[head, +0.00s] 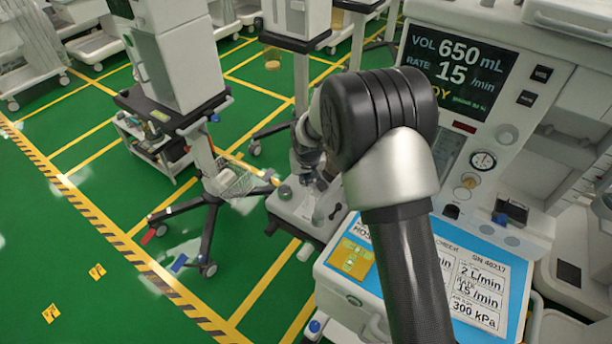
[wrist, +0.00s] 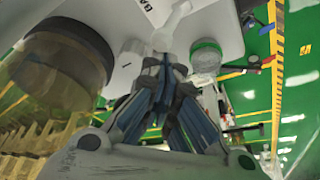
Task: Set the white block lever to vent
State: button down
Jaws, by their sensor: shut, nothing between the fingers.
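In the wrist view a white lever (wrist: 172,26) points up and to the right from the white block (wrist: 122,50), beside dark lettering that is partly cut off. My gripper (wrist: 165,64) is shut and empty, with its fingertips close to the lever's lower end. I cannot tell whether they touch it. In the head view my gripper (head: 309,160) is beyond my arm and partly hidden by it, over the pale block (head: 296,205) at the left of the machine. The lever's setting cannot be read for sure.
A clear amber canister (wrist: 60,65) is left of my fingers and a green-rimmed port (wrist: 206,56) is right of them. The machine's screen (head: 452,70) and labelled worktop (head: 480,285) are to the right.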

jog(key=shift+s+a, duration=0.1)
jog(key=shift+s, duration=0.05)
jog(key=shift+s+a+r, duration=0.25)
jog(key=shift+s+a, duration=0.25)
jog(key=shift+s, duration=0.25)
jog(key=shift+s+a+b, duration=0.45)
jog(key=shift+s, duration=0.3)
jog(key=shift+s+r, duration=0.1)
jog(key=shift+w+d+f, duration=0.2)
jog(key=shift+w, duration=0.2)
jog(key=shift+w+d+f, duration=0.2)
jog(key=shift+w, duration=0.15)
